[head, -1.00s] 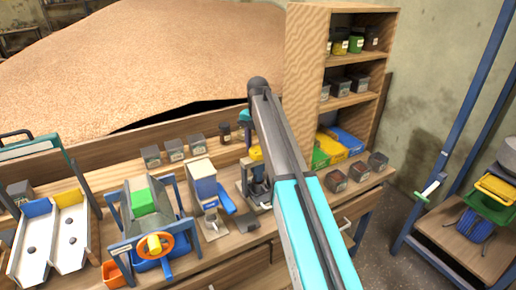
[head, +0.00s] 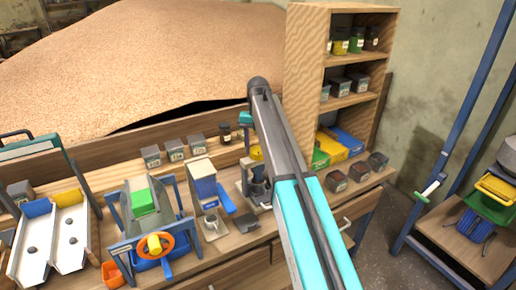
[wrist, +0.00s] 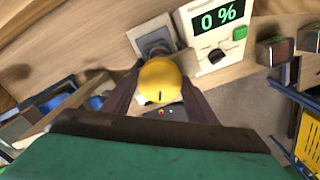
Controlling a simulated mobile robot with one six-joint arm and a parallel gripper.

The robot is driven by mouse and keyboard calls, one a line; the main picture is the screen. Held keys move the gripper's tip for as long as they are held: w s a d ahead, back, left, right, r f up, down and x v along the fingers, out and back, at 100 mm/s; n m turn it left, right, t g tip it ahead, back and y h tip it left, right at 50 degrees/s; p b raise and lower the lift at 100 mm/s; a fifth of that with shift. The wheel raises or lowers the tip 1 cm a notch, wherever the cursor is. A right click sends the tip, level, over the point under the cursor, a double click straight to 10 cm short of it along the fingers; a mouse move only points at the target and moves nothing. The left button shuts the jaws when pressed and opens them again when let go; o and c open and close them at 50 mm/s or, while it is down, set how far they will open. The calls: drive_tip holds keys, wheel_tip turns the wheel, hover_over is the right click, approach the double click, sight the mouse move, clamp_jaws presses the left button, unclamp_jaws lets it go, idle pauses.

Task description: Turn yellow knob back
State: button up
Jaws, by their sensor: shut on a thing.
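The yellow knob (wrist: 161,80) is round, with a small dark mark on its face. It sits between the two dark fingers of my gripper (wrist: 160,98) in the wrist view, one finger on each side. My gripper is shut on it. In the head view a bit of yellow (head: 256,153) shows beside my arm, which hides most of that spot and the fingers.
A pale panel (wrist: 205,52) with a green "0 %" display and a green button (wrist: 240,33) stands close by. Small dark boxes (head: 338,181) and a wooden shelf (head: 303,70) are to the right. A hopper with an orange wheel (head: 143,254) is at left.

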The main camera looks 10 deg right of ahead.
sight(258, 150)
drive_tip(key=o, duration=1.1)
drive_tip(key=shift+c, duration=0.2)
drive_tip(key=shift+r, duration=0.15)
wheel_tip(258, 150, up, 14)
drive_tip(key=b, duration=0.3)
drive_tip(key=shift+f+b, duration=0.2)
drive_tip(key=shift+b, duration=0.15)
